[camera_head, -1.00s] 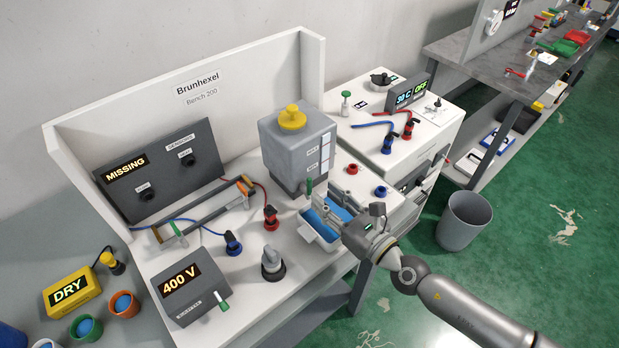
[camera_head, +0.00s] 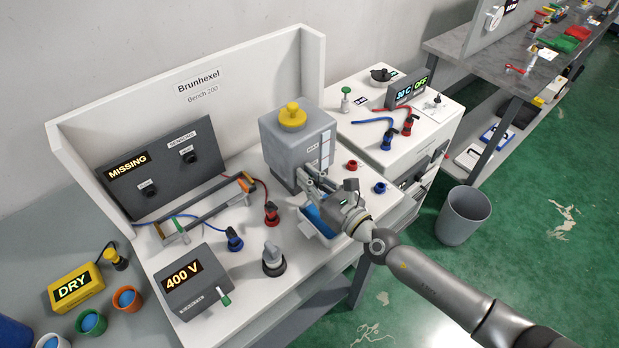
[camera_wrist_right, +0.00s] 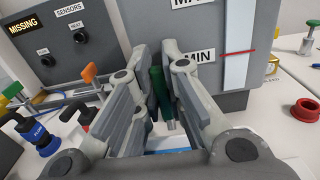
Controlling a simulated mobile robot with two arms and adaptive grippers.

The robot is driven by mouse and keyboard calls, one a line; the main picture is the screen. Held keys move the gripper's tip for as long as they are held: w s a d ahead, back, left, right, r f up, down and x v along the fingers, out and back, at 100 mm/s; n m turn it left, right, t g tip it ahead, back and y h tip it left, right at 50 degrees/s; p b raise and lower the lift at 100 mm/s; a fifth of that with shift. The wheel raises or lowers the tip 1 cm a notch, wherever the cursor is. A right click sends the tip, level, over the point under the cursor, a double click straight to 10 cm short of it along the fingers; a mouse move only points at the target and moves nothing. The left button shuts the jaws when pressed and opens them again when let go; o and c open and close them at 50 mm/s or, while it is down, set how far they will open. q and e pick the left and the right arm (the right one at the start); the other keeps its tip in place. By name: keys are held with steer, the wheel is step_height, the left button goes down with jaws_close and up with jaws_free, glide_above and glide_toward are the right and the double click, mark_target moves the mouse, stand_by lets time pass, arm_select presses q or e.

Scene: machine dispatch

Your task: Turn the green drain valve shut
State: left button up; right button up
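The green drain valve handle (camera_wrist_right: 160,92) shows in the right wrist view, in front of the grey tank (camera_wrist_right: 225,60). My right gripper (camera_wrist_right: 158,75) has its two fingers on either side of the handle, with a narrow gap between them. It looks partly open; contact with the handle is not clear. In the head view my right gripper (camera_head: 312,178) is at the lower front of the grey tank (camera_head: 290,145) and hides the valve. My left gripper is not in view.
A tray with blue liquid (camera_head: 318,222) sits below the gripper. A red connector (camera_head: 271,214), a blue connector (camera_head: 234,240) and a grey knob (camera_head: 272,260) stand to the left. A grey bin (camera_head: 464,215) stands on the floor at right.

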steer(key=shift+d, duration=0.1)
jaws_close()
steer(key=shift+f+m+b, duration=0.1)
steer(key=shift+m+b, duration=0.3)
steer(key=shift+m, duration=0.1)
steer(key=shift+w+d+m+b, duration=0.15)
steer(key=shift+m+b, duration=0.1)
steer(key=shift+m, duration=0.25)
steer(key=shift+w+d+m+b, duration=0.15)
steer(key=shift+m+b, duration=0.1)
steer(key=shift+m, duration=0.25)
steer(key=shift+w+d+f+m+b, duration=0.15)
steer(key=shift+d+m+b, duration=0.1)
steer(key=shift+m, duration=0.75)
steer(key=shift+w+d+f+m+b, duration=0.1)
steer(key=shift+w+d+m+b, duration=0.1)
steer(key=shift+m, duration=0.8)
steer(key=o, duration=0.7)
jaws_free()
steer(key=shift+s, duration=0.1)
